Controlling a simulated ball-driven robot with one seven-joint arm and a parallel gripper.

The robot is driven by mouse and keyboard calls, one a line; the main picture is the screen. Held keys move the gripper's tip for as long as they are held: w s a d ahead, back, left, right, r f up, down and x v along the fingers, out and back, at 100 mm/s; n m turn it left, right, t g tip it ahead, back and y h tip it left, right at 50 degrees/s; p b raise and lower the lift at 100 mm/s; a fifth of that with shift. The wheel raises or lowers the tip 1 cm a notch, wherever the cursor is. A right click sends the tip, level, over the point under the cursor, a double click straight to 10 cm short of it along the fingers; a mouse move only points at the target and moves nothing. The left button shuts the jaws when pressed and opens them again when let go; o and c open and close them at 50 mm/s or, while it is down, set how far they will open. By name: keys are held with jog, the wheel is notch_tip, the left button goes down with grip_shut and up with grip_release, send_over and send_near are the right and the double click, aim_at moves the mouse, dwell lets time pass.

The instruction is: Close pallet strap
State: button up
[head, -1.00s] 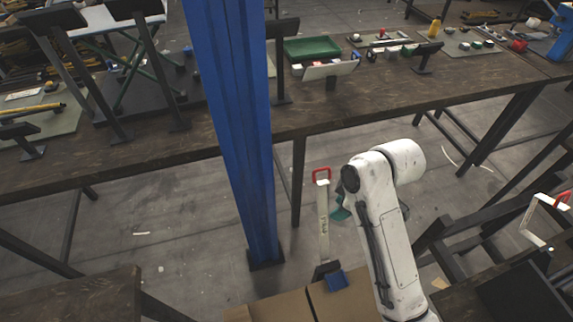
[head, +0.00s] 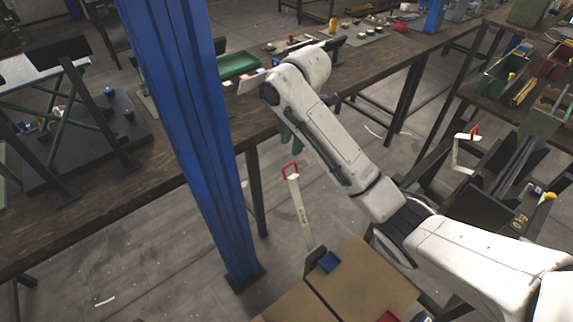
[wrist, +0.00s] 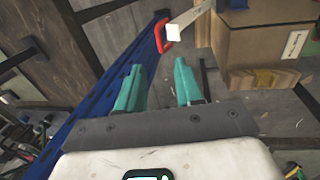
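A white lever (head: 301,212) with a red handle (head: 291,171) stands tilted at the edge of a cardboard pallet load (head: 365,277). A small blue part (head: 328,262) sits near its base. In the wrist view the red handle (wrist: 163,33) is just beyond my fingertips, with the white lever (wrist: 190,16) running up and right toward the cardboard (wrist: 262,42). My gripper (wrist: 159,72) has two teal fingers spread apart with nothing between them. In the head view my gripper (head: 291,137) is mostly hidden by my arm, above the handle. No strap is clearly distinguishable.
A blue column (head: 190,140) stands left of the lever, close to my gripper in the wrist view. A long workbench (head: 100,205) runs behind. Another white lever with a red handle (head: 462,150) stands at the right by dark frames. Bare floor (head: 165,275) lies left.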

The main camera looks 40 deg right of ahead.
aim_at(288, 165)
jog(key=f, duration=0.2)
jog(key=w+f+p, duration=0.1)
jog(key=f, duration=0.5)
jog(key=shift+w+f, duration=0.1)
jog(key=shift+w, duration=0.1)
jog(key=shift+c, duration=0.4)
grip_shut()
dwell(0.7)
